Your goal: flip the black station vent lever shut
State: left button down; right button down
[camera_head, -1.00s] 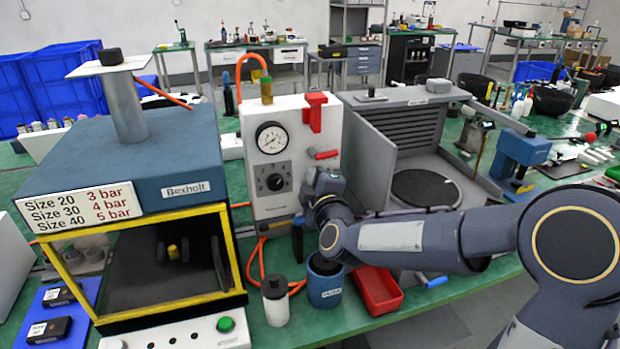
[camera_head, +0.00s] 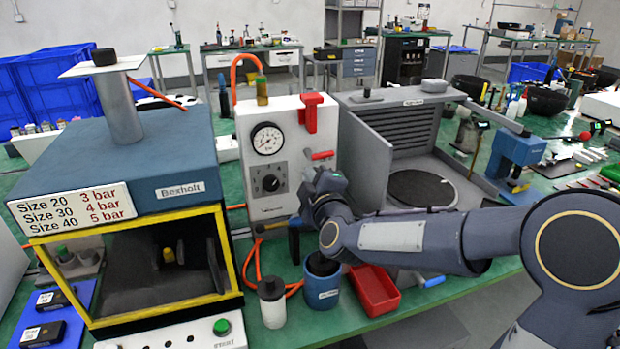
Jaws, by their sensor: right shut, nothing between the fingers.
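The white station box (camera_head: 268,215) has a round gauge (camera_head: 267,139), a black dial (camera_head: 271,183) and red handles at its top and right side. My right gripper (camera_head: 308,192) is shut and empty at the lower right edge of the box; its fingertips are hard to make out. Whether it touches the box, I cannot tell. A dark upright piece (camera_head: 294,242) shows just below the gripper; I cannot tell whether it is the black vent lever. No other clear black lever shows, and the gripper and wrist hide part of that side. My left gripper is out of view.
The blue press (camera_head: 150,160) with a yellow frame stands left. A grey open chamber (camera_head: 368,160) stands right behind my arm. A white bottle (camera_head: 272,303), a blue cup (camera_head: 321,285) and a red tray (camera_head: 374,291) sit close below the gripper. An orange hose runs beside them.

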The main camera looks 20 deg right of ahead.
jog(key=shift+d, duration=0.15)
jog(key=d+m+b, duration=0.1)
jog(key=m, duration=0.1)
jog(key=m+b, duration=0.1)
jog(key=m, duration=0.1)
jog(key=d+m+b, duration=0.1)
jog(key=m+b, duration=0.1)
jog(key=m, duration=0.1)
jog(key=shift+d+f, duration=0.35)
jog(key=shift+f, duration=0.05)
jog(key=shift+d, duration=0.15)
dwell(0.5)
jog(key=s, duration=0.7)
jog(key=shift+s+r, duration=0.15)
jog(key=shift+s, duration=0.25)
jog(key=shift+p, duration=0.3)
